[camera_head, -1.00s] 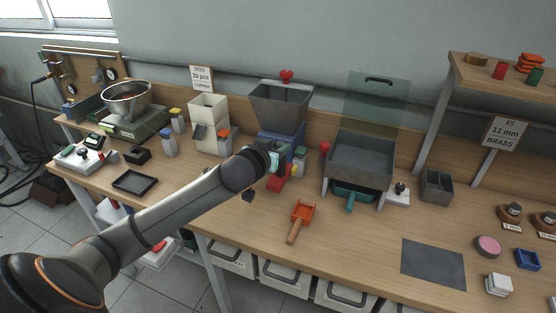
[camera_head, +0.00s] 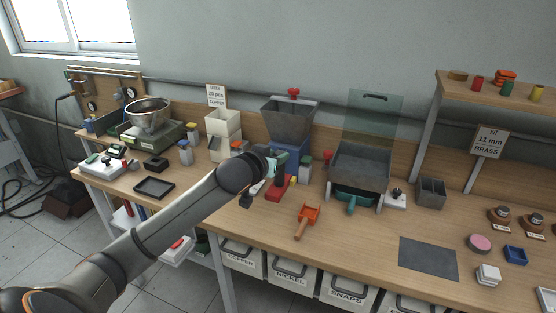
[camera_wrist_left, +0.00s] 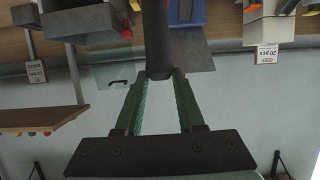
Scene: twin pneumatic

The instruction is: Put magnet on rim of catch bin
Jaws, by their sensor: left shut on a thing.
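My left gripper (camera_head: 279,163) is in front of the blue hopper stand, above the bench. In the left wrist view, its green fingers (camera_wrist_left: 160,92) are shut on a dark rod-like thing (camera_wrist_left: 157,38), which I take to be the magnet. The rod runs out past the fingertips and off the top edge. In the head view, the held thing is small and hard to tell from the gripper. A teal bin (camera_head: 357,198), probably the catch bin, sits under the grey metal tray, to the right of the gripper. Its rim is mostly hidden. My right gripper is out of view.
The grey tray (camera_head: 358,164) has a clear panel (camera_head: 375,113) behind it. A grey hopper (camera_head: 288,121) stands on the blue base. An orange scoop (camera_head: 309,214) lies in front. A dark mat (camera_head: 428,258) lies at the right, with bare bench between.

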